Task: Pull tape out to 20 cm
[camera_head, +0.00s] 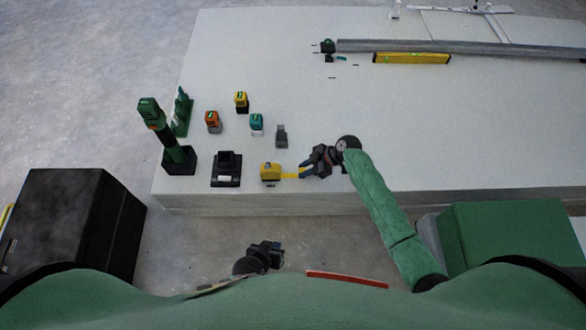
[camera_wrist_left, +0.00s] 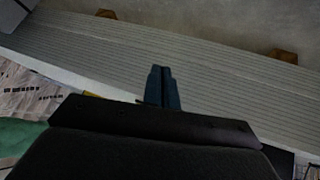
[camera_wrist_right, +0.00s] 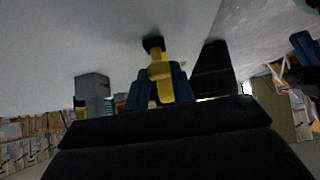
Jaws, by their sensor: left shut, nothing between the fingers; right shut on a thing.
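The yellow tape measure (camera_head: 270,171) sits near the front edge of the white panel stack, with a short length of yellow tape (camera_head: 290,176) out to its right. My right gripper (camera_head: 305,170) is shut on the tape's end, just right of the case. In the right wrist view the yellow tape (camera_wrist_right: 161,85) runs between the blue fingers (camera_wrist_right: 161,90) toward the case (camera_wrist_right: 153,44). The tape's markings are too small to read. My left gripper (camera_head: 277,254) is shut and empty, in front of the stack's edge; its closed fingers also show in the left wrist view (camera_wrist_left: 162,88).
Left of the tape measure stand a black charger (camera_head: 227,170) and a green tool in a black holder (camera_head: 180,162). Several small tools stand behind, with a grey block (camera_head: 281,136) nearest. A yellow level (camera_head: 411,58) lies far back. The panel's middle right (camera_head: 470,120) is clear.

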